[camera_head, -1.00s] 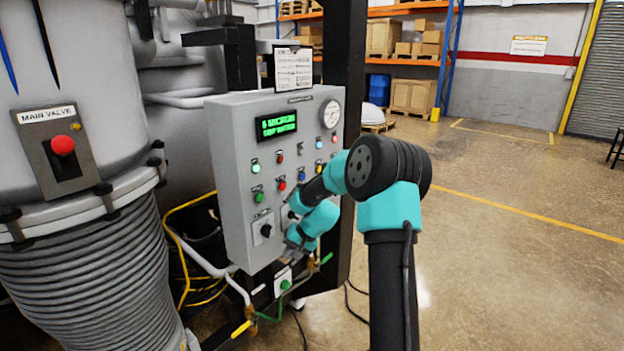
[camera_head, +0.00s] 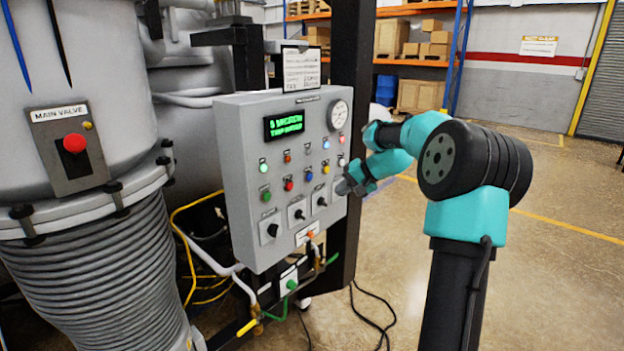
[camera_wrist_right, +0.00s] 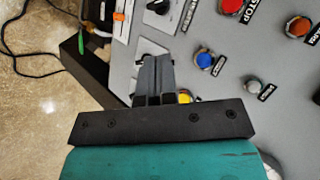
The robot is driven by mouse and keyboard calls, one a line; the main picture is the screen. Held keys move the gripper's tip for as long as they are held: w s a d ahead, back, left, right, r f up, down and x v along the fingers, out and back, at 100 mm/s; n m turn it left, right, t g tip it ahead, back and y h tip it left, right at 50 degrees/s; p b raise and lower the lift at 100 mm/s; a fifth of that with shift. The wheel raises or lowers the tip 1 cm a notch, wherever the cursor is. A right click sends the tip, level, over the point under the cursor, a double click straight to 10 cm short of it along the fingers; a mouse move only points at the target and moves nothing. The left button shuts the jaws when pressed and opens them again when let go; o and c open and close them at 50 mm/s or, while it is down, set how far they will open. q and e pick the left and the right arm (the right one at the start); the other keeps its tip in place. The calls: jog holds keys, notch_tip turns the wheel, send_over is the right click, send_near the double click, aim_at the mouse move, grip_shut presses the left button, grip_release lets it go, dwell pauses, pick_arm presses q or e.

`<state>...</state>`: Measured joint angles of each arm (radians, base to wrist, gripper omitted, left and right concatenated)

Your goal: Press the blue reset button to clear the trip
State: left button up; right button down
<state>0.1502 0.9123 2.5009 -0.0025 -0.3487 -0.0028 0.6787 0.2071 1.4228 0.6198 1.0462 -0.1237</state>
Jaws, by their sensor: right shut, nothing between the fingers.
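The blue button (camera_head: 309,176) sits in the middle of a row of coloured buttons on the grey control panel (camera_head: 242,165). In the right wrist view the blue button (camera_wrist_right: 204,59) lies right of my fingertips, uncovered and apart from them. My right gripper (camera_head: 347,186) is at the panel's lower right edge, shut and empty. In the wrist view its closed fingers (camera_wrist_right: 153,68) cover part of a selector knob. The yellow button (camera_wrist_right: 184,96) beside them is partly hidden. The green display (camera_head: 284,126) is lit, its text hard to read. My left gripper is not in view.
The red button (camera_head: 289,185) and white button (camera_head: 341,160) share the blue button's row. Selector knobs (camera_head: 299,213) lie below. A gauge (camera_head: 337,115) is at the top right. The main valve box (camera_head: 70,145) is at left. Open floor lies at right.

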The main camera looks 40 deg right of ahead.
jog(key=shift+w, duration=0.15)
jog(key=w, duration=0.8)
jog(key=shift+w+a, duration=0.25)
jog(key=shift+a, duration=0.1)
jog(key=shift+w, duration=0.15)
dwell(1.9)
jog(key=shift+w, duration=0.25)
jog(key=shift+w, duration=0.4)
dwell(0.8)
jog(key=shift+s, duration=0.8)
jog(key=shift+s+d, duration=0.2)
jog(key=shift+s, duration=2.3)
